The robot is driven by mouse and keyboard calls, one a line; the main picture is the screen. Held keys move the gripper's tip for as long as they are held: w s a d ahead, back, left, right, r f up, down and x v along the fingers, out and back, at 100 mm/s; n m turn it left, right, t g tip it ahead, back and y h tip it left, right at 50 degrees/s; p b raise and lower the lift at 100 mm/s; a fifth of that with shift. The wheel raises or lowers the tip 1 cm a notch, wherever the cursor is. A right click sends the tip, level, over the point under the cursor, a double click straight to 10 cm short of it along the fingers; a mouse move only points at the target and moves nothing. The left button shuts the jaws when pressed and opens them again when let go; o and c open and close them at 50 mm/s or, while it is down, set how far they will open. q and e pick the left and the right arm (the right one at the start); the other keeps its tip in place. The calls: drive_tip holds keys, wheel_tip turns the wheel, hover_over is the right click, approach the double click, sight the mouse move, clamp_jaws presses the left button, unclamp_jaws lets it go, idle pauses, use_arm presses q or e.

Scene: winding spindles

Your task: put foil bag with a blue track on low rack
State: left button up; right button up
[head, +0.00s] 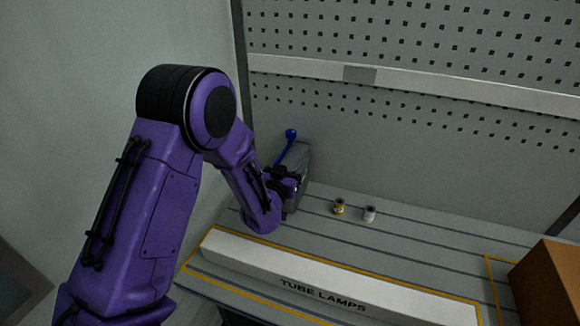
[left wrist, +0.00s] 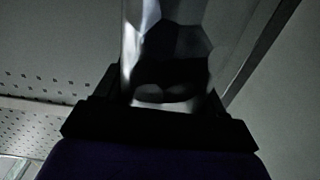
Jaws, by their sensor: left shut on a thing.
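My left gripper (head: 287,182) is at the back left of the bench. In the left wrist view its dark jaws are shut on a shiny, faceted silver thing (left wrist: 168,45), which looks like a foil bag. No blue track shows on the part in view. In the head view a grey shape (head: 302,160) stands just behind the gripper, beside a blue rod with a ball end (head: 291,134). I cannot tell whether this grey shape is the held bag or a separate device. I cannot make out a low rack. My right gripper is not in view.
A long white box marked TUBE LAMPS (head: 330,287) lies along the bench front inside a yellow outline. A yellow-banded small can (head: 339,206) and a whitish one (head: 369,214) stand behind it. A brown box (head: 548,284) is at right. A pegboard (head: 420,120) rises behind.

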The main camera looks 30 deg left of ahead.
use_arm(q)
drive_tip(key=shift+f, duration=0.15)
drive_tip(key=o, duration=1.6)
drive_tip(key=b+v, duration=0.1)
drive_tip(key=v, duration=0.6)
drive_tip(key=shift+s+d, duration=0.1)
drive_tip(key=shift+s, duration=0.2)
